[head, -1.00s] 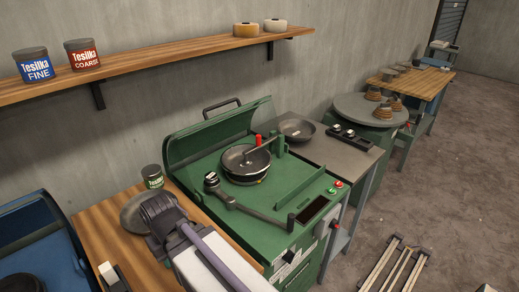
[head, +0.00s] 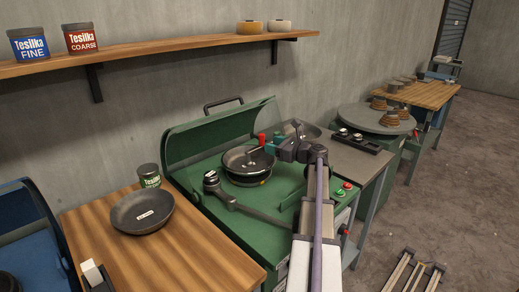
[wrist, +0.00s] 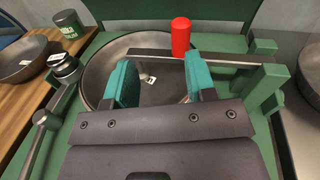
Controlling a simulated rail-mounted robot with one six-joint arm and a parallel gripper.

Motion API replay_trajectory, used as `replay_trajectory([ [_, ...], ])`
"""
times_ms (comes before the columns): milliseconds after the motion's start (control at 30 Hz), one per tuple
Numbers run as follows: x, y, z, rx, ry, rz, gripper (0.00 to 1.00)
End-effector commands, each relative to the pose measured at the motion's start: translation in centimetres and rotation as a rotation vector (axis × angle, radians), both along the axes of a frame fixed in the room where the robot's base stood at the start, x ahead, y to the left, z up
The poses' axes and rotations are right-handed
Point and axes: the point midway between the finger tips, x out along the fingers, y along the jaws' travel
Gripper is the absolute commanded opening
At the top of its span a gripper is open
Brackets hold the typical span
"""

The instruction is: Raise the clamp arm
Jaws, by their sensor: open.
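The clamp arm (wrist: 228,58) is a flat dark bar lying level across the far part of a dark bowl (wrist: 155,91), joined to a green post on the right. A red knob (wrist: 181,37) stands upright on it. In the head view the knob (head: 262,139) and bowl (head: 238,158) show on the green machine. My gripper (wrist: 162,82) is open and empty, its teal fingers over the bowl, on the near side of the bar. The knob appears beyond them, nearer the right finger. In the head view my gripper (head: 271,146) hides most of the bar.
A jointed lever with a black top (head: 211,179) is left of the bowl. The green hood (head: 222,130) stands raised behind. Another bowl (head: 142,211) and a jar (head: 149,176) sit on the wooden table to the left. A grey side table (head: 358,162) is right.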

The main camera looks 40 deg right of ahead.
Motion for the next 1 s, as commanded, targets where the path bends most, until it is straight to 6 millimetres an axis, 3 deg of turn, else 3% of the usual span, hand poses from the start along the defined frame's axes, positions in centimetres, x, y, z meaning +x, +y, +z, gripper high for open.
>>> replay_trajectory([
  [33,-0.7,-1.8,-0.2,0.047,-0.018,-0.029,0.51],
  [100,-1.2,-2.7,0.2,0.086,-0.032,-0.048,0.51],
  [267,-0.8,-2.6,0.5,0.092,-0.034,-0.047,0.51],
  [367,0.7,-2.4,0.5,0.091,-0.033,-0.046,0.51],
  [700,8.1,-1.1,0.5,0.089,-0.032,-0.044,0.51],
  [833,9.4,-0.8,0.4,0.088,-0.033,-0.045,0.51],
  [1000,9.5,-0.7,0.4,0.088,-0.032,-0.046,0.51],
])
